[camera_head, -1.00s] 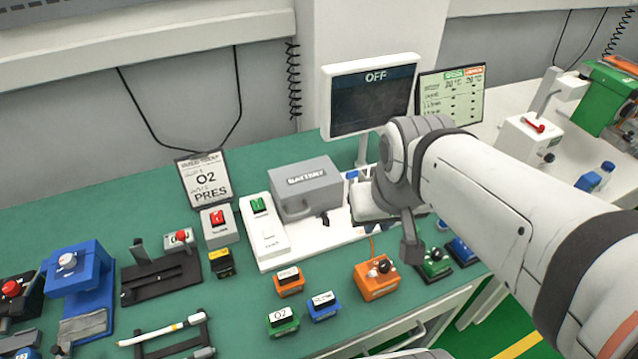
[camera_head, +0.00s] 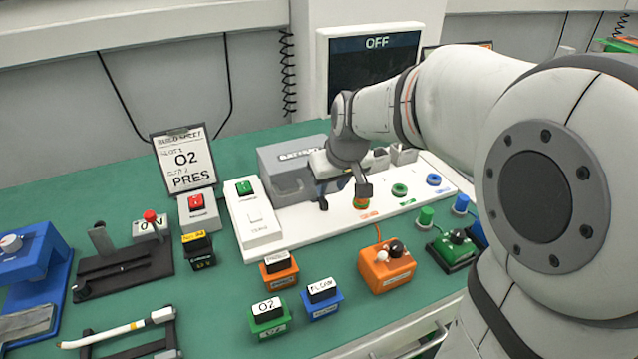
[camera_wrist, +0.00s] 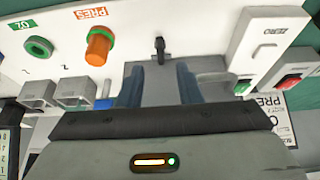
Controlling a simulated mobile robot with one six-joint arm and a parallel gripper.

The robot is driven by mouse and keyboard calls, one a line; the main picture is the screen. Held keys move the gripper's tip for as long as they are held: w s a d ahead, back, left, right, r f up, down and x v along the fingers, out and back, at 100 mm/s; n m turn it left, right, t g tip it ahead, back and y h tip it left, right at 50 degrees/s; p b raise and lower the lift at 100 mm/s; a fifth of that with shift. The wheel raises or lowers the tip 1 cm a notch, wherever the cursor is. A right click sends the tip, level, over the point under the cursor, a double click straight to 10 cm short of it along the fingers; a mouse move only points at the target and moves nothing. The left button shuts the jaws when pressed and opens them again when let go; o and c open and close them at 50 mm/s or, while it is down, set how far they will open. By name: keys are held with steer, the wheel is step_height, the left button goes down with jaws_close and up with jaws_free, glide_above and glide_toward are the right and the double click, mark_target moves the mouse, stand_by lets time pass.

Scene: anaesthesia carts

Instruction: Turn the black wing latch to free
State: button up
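The black wing latch (camera_wrist: 160,46) is on the white panel (camera_wrist: 205,42), just beyond the fingertips in the wrist view and roughly centred between them. Its wing points up and down in that picture. In the head view the latch (camera_head: 322,204) shows as a small dark piece at the front of the grey battery box (camera_head: 275,160). My gripper (camera_wrist: 159,72) is open, with its two blue-grey fingers apart and nothing seen held between them. In the head view my gripper (camera_head: 325,184) is low over the box's front edge, close to the latch. Whether a finger touches it, I cannot tell.
Right of the latch, an orange plug (camera_head: 361,203) stands in the panel, with a green ring (camera_head: 399,190) and a blue ring (camera_head: 433,179). A white switch box (camera_head: 255,228) is on the left. An OFF screen (camera_head: 372,65) stands behind. An orange block (camera_head: 386,268) lies in front.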

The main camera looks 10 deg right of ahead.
mark_target(326, 201)
steer(key=x, duration=0.6)
steer(key=shift+w+f, duration=0.1)
steer(key=shift+f, duration=0.2)
jaws_close()
